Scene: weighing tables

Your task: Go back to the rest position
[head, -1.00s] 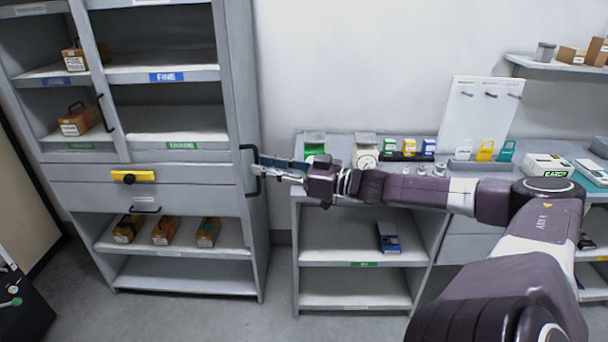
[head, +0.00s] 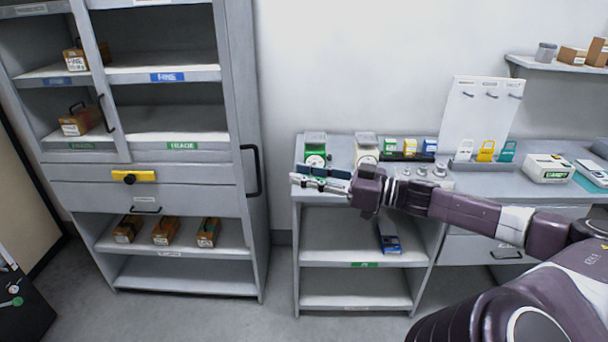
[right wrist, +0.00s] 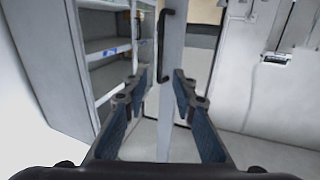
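My right gripper (head: 312,178) reaches in from the right in the head view, in front of the middle table with the dial scales. It points left toward the grey cabinet (head: 236,120), apart from the cabinet's black side handle (head: 256,171). In the right wrist view the two blue-padded fingers of the right gripper (right wrist: 160,85) stand apart with nothing held between them. The cabinet edge and a black handle (right wrist: 163,45) show beyond the fingers. My left gripper is in neither view.
The middle table (head: 300,195) holds a green dial scale (head: 315,150), a white dial scale (head: 367,150) and small coloured items. A blue box (head: 388,238) lies on its shelf. A pegboard (head: 480,110) stands at the right. Floor shows in front of the cabinet.

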